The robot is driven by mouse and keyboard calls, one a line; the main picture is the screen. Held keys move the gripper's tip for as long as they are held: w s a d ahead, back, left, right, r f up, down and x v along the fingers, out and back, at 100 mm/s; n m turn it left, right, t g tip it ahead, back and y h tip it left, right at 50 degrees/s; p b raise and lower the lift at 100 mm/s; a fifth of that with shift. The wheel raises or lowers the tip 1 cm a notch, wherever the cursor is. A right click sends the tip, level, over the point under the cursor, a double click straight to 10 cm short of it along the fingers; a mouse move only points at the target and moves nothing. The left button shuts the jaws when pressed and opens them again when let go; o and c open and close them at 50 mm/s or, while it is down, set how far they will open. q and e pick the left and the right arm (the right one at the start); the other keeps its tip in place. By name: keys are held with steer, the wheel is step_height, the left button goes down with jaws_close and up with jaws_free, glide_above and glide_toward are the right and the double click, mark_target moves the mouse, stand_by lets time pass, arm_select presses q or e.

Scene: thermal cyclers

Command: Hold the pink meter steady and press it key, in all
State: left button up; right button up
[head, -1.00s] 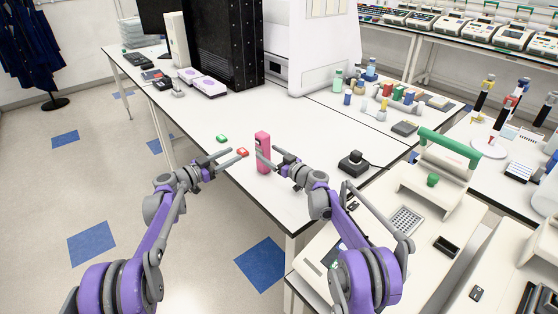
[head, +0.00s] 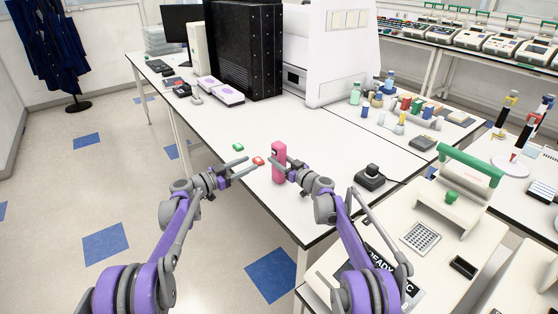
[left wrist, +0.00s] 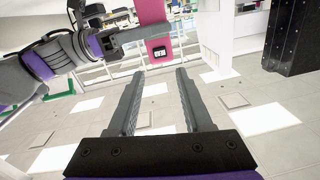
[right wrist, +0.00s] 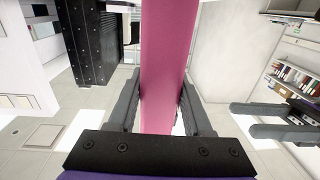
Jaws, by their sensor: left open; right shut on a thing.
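The pink meter (head: 279,163) is upright near the left edge of the white table. My right gripper (head: 280,170) is shut on it from the right; in the right wrist view the meter (right wrist: 163,60) runs between the fingers. I cannot tell whether its base touches the table. My left gripper (head: 248,166) is open and empty, just left of the meter. In the left wrist view its fingers point at the meter (left wrist: 154,14), whose small dark-framed window (left wrist: 160,52) shows beyond the fingertips. I cannot make out the key.
A red block (head: 258,160) and a green block (head: 238,147) lie on the table (head: 330,150) close to the left gripper. A black device (head: 370,178) sits to the right. A thermal cycler (head: 425,215) with a green handle stands at front right.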

jaws_close()
arm_select(q)
jaws_close()
stand_by(1.4)
